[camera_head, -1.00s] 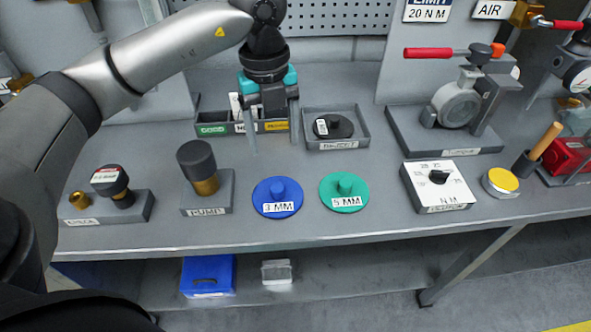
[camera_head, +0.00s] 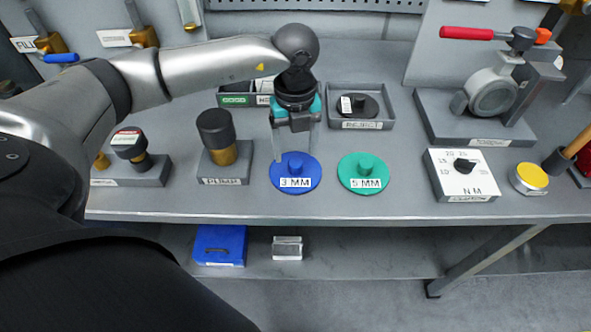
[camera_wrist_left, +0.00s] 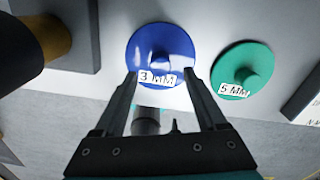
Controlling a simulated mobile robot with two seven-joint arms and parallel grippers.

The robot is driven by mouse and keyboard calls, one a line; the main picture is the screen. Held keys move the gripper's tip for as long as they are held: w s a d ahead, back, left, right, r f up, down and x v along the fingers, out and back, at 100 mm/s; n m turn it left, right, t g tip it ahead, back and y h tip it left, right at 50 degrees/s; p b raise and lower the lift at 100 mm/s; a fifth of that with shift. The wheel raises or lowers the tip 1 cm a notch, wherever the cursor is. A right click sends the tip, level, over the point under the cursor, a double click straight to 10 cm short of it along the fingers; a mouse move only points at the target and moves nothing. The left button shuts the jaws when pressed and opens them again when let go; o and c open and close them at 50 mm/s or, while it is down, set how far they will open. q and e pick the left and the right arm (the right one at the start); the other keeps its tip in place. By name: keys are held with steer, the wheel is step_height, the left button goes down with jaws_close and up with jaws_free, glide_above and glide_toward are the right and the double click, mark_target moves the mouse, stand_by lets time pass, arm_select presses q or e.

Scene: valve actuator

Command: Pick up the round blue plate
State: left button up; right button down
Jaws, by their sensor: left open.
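The round blue plate (camera_head: 284,183) lies flat on the grey bench, with a raised knob in its middle and a "3 MM" label in front of the knob. It also shows in the left wrist view (camera_wrist_left: 178,42), just beyond the fingertips. My left gripper (camera_head: 293,157) is open and empty, pointing down over the back part of the blue plate. In the left wrist view its two fingers (camera_wrist_left: 163,78) stand apart, with the label between and beyond their tips. I cannot tell how far above the plate the tips are. My right gripper is not in view.
A green plate (camera_head: 363,187) marked "5 MM" lies close to the right of the blue one. The PUMP block (camera_head: 222,176) with its dark knob stands to the left. A reject tray (camera_head: 387,122) and a torque dial block (camera_head: 447,190) are nearby. Bare bench lies in front.

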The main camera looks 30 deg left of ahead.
mark_target(296, 162)
arm_select(q)
step_height(296, 162, down, 4)
steer(key=shift+r, duration=0.2)
jaws_close()
stand_by(0.5)
steer(key=shift+r, duration=0.15)
stand_by(0.7)
